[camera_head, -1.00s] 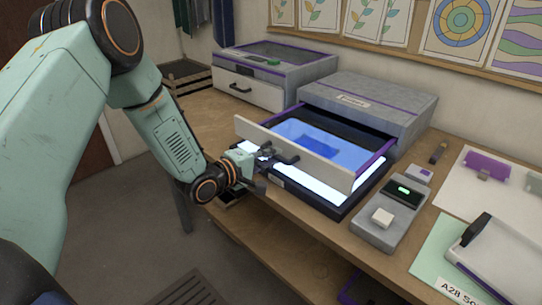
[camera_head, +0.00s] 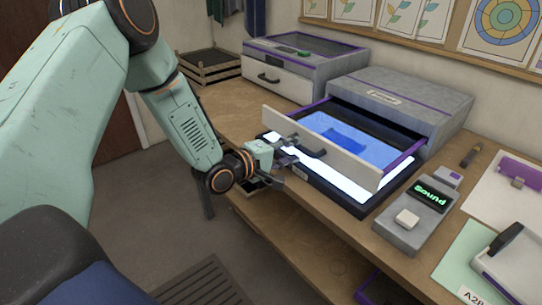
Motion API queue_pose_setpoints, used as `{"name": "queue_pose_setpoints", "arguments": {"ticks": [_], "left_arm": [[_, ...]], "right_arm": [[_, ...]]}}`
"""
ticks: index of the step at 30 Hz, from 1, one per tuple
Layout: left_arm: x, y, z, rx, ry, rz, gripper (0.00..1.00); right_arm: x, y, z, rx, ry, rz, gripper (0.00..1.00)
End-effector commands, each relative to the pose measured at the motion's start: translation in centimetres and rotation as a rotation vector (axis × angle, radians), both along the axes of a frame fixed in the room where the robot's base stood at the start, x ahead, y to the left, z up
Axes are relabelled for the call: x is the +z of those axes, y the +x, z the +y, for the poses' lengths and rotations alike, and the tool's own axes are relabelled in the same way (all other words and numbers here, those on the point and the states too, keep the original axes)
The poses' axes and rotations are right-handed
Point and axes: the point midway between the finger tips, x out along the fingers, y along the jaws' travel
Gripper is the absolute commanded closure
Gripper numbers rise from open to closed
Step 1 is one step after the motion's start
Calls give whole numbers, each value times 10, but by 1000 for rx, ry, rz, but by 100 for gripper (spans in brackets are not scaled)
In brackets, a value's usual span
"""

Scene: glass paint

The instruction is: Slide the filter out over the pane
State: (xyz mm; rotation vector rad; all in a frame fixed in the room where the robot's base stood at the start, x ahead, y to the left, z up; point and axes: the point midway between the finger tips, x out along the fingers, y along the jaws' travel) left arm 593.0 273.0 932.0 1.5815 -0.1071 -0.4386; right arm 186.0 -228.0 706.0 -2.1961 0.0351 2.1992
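The filter (camera_head: 400,148) is a blue sheet in a purple-edged drawer that stands out from a grey box. A darker blue patch shows in its middle. The drawer's pale front (camera_head: 345,160) carries a dark handle (camera_head: 312,152). Below it, a glowing white pane (camera_head: 372,192) lies in a dark frame, partly under the drawer. My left gripper (camera_head: 284,166) is at the left end of the handle, in front of the drawer. Whether its fingers touch or close on the handle is unclear. My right gripper is not in view.
The grey box (camera_head: 410,90) stands behind the drawer. Another grey unit with a shut drawer (camera_head: 270,78) is at the back left. A control box (camera_head: 418,215) with a green-lit display and white button stands to the right. The bench front edge is close below.

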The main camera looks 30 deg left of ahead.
Motion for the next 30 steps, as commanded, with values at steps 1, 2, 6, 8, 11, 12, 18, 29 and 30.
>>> {"name": "queue_pose_setpoints", "arguments": {"ticks": [1,2,6,8,11,12,18,29,30], "left_arm": [[2,-7,4,5,-6,0,63],[3,-10,5,6,-5,0,63],[7,-27,10,4,-6,-1,63],[8,-32,13,5,-5,0,63],[11,-42,17,5,-5,-1,63],[11,-45,17,4,-6,-1,63],[15,-60,24,7,-4,-1,63],[19,-79,33,13,-1,1,63],[19,-80,34,12,0,0,63]], "right_arm": [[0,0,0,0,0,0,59],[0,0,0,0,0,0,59],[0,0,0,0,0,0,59],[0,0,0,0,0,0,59],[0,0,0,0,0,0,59],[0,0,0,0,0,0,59],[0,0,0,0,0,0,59],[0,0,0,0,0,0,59],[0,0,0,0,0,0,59]]}}
